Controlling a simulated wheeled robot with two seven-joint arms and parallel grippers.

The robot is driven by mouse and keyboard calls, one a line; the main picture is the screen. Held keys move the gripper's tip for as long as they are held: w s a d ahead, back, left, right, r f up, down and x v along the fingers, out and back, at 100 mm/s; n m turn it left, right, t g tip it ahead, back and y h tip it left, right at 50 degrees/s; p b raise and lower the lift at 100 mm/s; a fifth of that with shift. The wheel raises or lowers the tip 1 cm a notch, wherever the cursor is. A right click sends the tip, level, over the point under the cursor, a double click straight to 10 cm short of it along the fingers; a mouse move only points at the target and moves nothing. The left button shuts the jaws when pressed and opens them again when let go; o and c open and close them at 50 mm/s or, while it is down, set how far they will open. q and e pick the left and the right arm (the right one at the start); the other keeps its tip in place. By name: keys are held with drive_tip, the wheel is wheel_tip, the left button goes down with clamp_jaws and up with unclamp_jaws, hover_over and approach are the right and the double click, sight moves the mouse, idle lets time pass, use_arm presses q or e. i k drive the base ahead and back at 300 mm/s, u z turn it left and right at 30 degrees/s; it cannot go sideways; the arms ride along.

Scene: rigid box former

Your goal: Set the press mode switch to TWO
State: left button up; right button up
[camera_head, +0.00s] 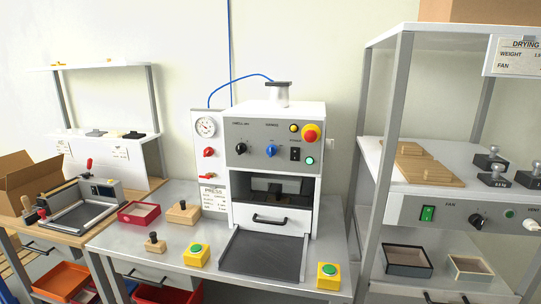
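The press (272,178) stands on the grey table in the middle of the view. Its grey control panel has a black knob (241,148) at the left and a blue knob (271,150) to its right. The black rocker switch (295,154), a yellow button (294,128), a red emergency button (310,134) and a green button (309,160) are further right. The panel labels are too small to read surely, so I cannot tell which control is the mode switch or its setting. Neither of my grippers is in view.
Two yellow boxes with green buttons (196,254) (328,275) flank the press's dark front plate (262,254). Wooden blocks (183,212) and a red tray (139,214) lie left. A shelf rack (440,185) stands right. The space before the panel looks clear.

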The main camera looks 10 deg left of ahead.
sight(272, 150)
drive_tip(key=k, duration=0.45)
drive_tip(key=z, duration=0.8)
drive_tip(key=i, duration=0.7)
drive_tip(key=u, duration=0.2)
